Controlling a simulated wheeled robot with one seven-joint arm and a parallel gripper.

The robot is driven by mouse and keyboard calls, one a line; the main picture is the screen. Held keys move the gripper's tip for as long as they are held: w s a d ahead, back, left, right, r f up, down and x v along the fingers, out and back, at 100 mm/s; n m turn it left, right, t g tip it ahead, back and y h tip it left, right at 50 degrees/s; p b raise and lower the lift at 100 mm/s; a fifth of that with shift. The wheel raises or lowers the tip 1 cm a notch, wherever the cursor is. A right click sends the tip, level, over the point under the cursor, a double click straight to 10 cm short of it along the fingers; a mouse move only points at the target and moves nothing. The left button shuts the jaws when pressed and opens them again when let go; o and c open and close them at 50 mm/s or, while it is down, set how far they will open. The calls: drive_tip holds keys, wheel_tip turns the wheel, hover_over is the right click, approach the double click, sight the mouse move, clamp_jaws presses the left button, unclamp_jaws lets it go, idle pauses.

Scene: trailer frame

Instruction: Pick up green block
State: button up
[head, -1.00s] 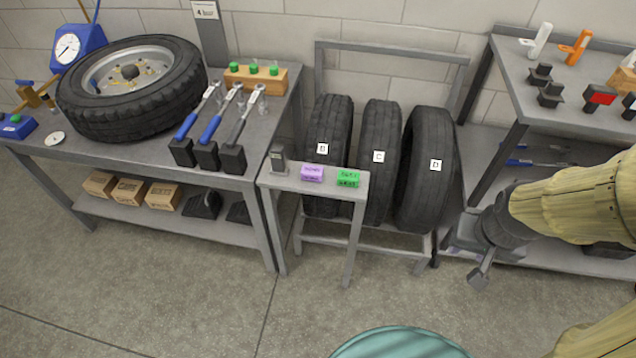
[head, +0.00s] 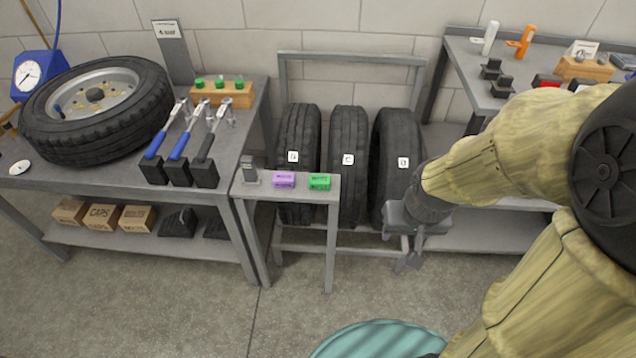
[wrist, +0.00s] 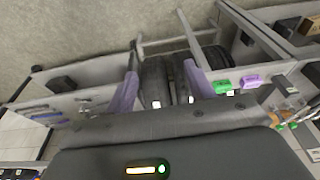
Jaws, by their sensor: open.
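The green block (head: 319,182) lies on the right part of a small grey stand's top, just right of a purple block (head: 283,179). In the wrist view the green block (wrist: 222,86) shows just right of my right finger, with the purple block (wrist: 250,81) beyond it. My gripper (head: 408,243) is in front of the right-hand tire, to the right of the stand and apart from the green block. In the wrist view my gripper (wrist: 160,80) has its two fingers spread, with nothing held between them.
The small stand (head: 330,215) also bears a small dark device (head: 249,170). Tires (head: 347,160) stand in a rack behind it. A workbench (head: 90,188) with a wheel is at left, another bench (head: 465,85) at right. A teal round object (head: 380,340) is in front; the floor between is clear.

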drive_tip(key=o, duration=0.5)
drive_tip(key=shift+w+a+f+t+b, duration=0.4)
drive_tip(key=shift+w+a+f, duration=0.35)
drive_tip(key=shift+w+f, duration=0.15)
drive_tip(key=t+y+b, duration=0.1)
drive_tip(key=t+b, duration=0.7)
drive_tip(key=t, duration=0.1)
approach(320, 184)
drive_tip(key=s+d+f, duration=0.2)
drive_tip(key=s, duration=0.1)
drive_tip(key=a+t+b, duration=0.1)
drive_tip(key=s+a+f+t+h+b, duration=0.1)
drive_tip(key=t, duration=0.1)
drive_tip(key=s+a+f+t+b, duration=0.1)
drive_tip(key=t, duration=0.1)
drive_tip(key=shift+a+h+b, duration=0.1)
drive_tip(key=shift+h+b, duration=0.2)
drive_tip(key=shift+b, duration=0.1)
drive_tip(key=w, duration=0.6)
drive_tip(key=w+b, duration=0.1)
drive_tip(key=w, duration=0.5)
drive_tip(key=shift+w+f+b, duration=0.15)
drive_tip(key=shift+f+b, duration=0.1)
drive_tip(key=shift+b, duration=0.05)
